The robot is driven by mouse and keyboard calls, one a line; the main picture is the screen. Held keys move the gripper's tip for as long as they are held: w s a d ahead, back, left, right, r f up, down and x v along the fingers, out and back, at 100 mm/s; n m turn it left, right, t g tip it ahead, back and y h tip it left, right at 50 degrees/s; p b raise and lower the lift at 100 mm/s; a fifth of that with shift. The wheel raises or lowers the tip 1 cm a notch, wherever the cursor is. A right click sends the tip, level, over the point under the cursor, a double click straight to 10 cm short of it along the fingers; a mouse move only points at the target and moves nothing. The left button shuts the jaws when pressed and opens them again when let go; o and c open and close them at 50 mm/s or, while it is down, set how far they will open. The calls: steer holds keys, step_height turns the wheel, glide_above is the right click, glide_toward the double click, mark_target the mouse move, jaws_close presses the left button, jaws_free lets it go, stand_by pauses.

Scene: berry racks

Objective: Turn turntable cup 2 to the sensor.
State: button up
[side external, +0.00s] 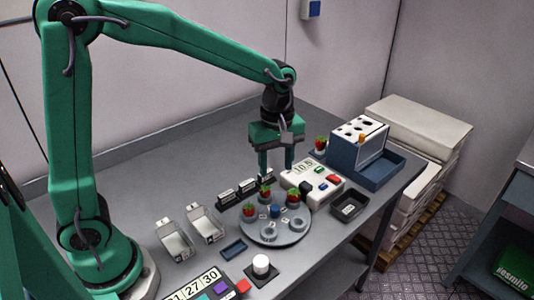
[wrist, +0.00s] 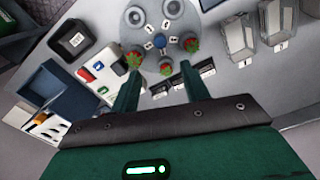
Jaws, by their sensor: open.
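The round grey turntable (side external: 283,236) lies on the bench, with a blue centre knob (side external: 274,211) and a ring of cups. Three cups hold red strawberries, one at the turntable's left (side external: 249,209); two cups at the front, including this one (side external: 268,229), look empty. In the wrist view the turntable (wrist: 148,32) is ahead of my fingers. Its small number tags are too small to read, so I cannot tell which is cup 2. A white box (side external: 325,196) with a display and coloured buttons stands right of the turntable. My gripper (side external: 276,174) is open and empty, above the turntable's far side.
Black labelled blocks (side external: 227,199) stand in a row behind the turntable. Two clear bins (side external: 175,240) are at left. A black tray (side external: 349,206) and a blue rack (side external: 343,156) are at right. A white round button (side external: 261,263) and a small blue tray (side external: 233,250) are in front.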

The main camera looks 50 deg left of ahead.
step_height(320, 180, up, 6)
steer(key=shift+f, duration=0.15)
stand_by(0.7)
steer(key=s+a+r+m+t, duration=0.1)
steer(key=s+a+m+t, duration=0.1)
steer(key=s+m, duration=0.5)
steer(key=s+a+r+m+t, duration=0.1)
steer(key=s+a+m+t, duration=0.2)
steer(key=s+a+m, duration=0.2)
steer(key=shift+s+r+m+t, duration=0.15)
steer(key=shift+s+m+t, duration=0.15)
steer(key=shift+s+m, duration=1.45)
steer(key=shift+s+n, duration=0.55)
